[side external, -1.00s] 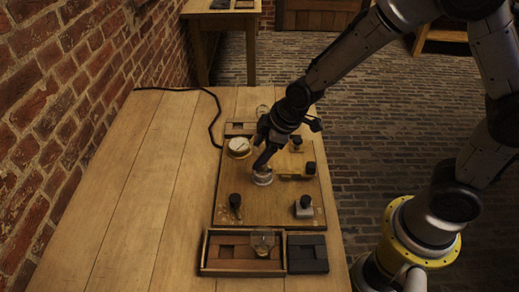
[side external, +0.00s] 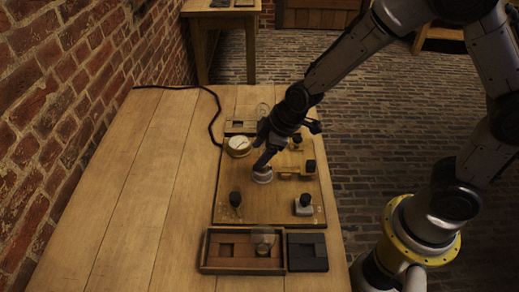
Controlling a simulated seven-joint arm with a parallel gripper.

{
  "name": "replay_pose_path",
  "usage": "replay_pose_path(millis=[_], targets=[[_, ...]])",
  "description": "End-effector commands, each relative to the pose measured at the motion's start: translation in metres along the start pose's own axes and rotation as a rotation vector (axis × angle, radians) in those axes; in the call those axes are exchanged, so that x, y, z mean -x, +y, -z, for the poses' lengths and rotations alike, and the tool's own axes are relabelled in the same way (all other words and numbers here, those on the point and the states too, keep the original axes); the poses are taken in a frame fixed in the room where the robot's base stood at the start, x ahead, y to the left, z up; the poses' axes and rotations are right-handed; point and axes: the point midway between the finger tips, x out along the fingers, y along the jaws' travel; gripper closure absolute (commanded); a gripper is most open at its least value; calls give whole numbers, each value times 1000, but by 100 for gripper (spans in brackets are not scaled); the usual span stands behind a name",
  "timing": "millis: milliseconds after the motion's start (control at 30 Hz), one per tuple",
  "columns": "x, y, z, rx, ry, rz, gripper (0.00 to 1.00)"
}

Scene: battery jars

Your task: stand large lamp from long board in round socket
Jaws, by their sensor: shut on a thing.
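My gripper (side external: 262,167) points down over the middle of the wooden panel (side external: 250,211). It is shut on a pale round piece (side external: 264,178) at its fingertips; the fingers hide part of it, and I cannot tell whether it is a socket or a knob. A clear glass lamp (side external: 265,240) stands in the right part of the long brown tray-like board (side external: 222,267) at the front. Another clear glass shape (side external: 262,110) shows faintly at the back, partly behind my arm. I cannot tell which round fitting is the socket.
The panel carries a white-faced gauge (side external: 238,145), a black knob (side external: 235,199), a black-topped switch (side external: 304,204) and other black-topped fittings at right. A dark block (side external: 307,252) sits right of the long board. A black cable (side external: 213,119) runs behind. The left tabletop is clear.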

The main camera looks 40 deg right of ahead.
Motion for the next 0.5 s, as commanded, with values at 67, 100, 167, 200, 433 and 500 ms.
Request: replay_pose_path(millis=[67, 100, 167, 200, 433, 500], targets=[[-1, 0, 0, 0, 1, -1, 94], [-2, 0, 0, 1, 1, -1, 94], [-3, 0, -1, 2, 1, -1, 94], [-3, 0, -1, 2, 1, -1, 94], [-7, -1, -3, 0, 1, -1, 94], [-8, -2, -3, 1, 1, -2, 94]])
